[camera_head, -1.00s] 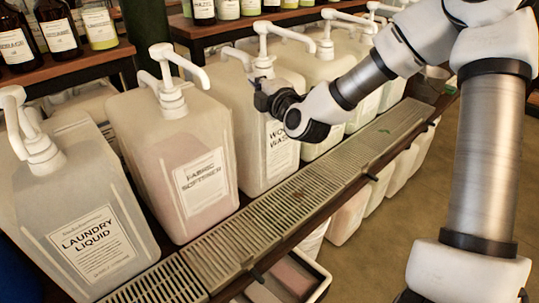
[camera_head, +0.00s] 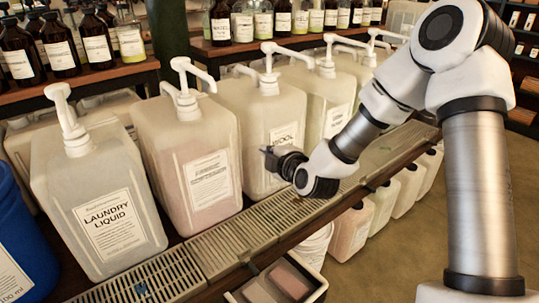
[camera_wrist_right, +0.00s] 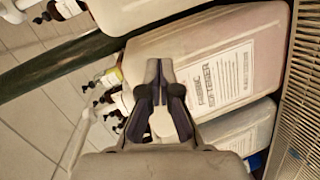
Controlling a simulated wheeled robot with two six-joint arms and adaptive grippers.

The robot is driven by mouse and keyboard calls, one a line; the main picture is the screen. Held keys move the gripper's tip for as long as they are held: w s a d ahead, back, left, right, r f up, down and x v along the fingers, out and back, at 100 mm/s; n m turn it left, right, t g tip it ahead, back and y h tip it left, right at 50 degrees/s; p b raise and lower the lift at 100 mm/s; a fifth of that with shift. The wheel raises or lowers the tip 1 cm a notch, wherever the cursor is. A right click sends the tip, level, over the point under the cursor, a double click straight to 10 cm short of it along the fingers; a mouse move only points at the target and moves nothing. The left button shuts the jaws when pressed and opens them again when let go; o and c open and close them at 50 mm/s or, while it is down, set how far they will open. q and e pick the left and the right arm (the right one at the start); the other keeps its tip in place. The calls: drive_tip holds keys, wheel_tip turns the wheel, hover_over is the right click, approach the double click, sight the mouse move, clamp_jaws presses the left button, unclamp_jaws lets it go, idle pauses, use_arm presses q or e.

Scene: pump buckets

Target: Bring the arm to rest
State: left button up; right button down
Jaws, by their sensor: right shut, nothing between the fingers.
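My right arm comes in from the right in the head view. Its gripper (camera_head: 268,157) is shut and empty, in front of the wool wash bucket (camera_head: 240,125), covering part of its label. I cannot tell whether it touches the bucket. The wool wash bucket's white pump (camera_head: 269,70) stands above and clear of the gripper. In the right wrist view the shut fingers (camera_wrist_right: 160,68) show against the fabric softener bucket (camera_wrist_right: 180,45). My left gripper is not in view.
The laundry liquid bucket (camera_head: 60,175) and fabric softener bucket (camera_head: 165,150) stand left along a slatted drip tray (camera_head: 220,248). Brown bottles (camera_head: 58,45) stand on a shelf behind. A blue container (camera_head: 12,245) is at far left. Open floor (camera_head: 385,265) lies at front right.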

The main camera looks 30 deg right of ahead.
idle(0.5)
drive_tip(key=s+a+f+n+g, duration=0.1)
drive_tip(key=s+a+f+g, duration=0.2)
drive_tip(key=f, duration=0.6)
drive_tip(key=s+a+f+g+y, duration=0.1)
drive_tip(key=s+a+f+g, duration=0.1)
drive_tip(key=s+f, duration=0.5)
drive_tip(key=s+a+f+n+g, duration=0.1)
drive_tip(key=s+a+f+g, duration=0.15)
drive_tip(key=f, duration=0.95)
drive_tip(key=s+a+f+m+g, duration=0.2)
drive_tip(key=s+f+m+g, duration=0.2)
drive_tip(key=s+m, duration=0.4)
drive_tip(key=s+a+f+m+g, duration=0.1)
drive_tip(key=s+f+m+g, duration=0.2)
drive_tip(key=s, duration=1)
wheel_tip(320, 180, down, 2)
drive_tip(key=m, duration=0.5)
drive_tip(key=shift+s+a+g+y, duration=0.3)
drive_tip(key=shift+s+a+g, duration=0.05)
drive_tip(key=shift+a, duration=0.05)
drive_tip(key=shift+f, duration=0.1)
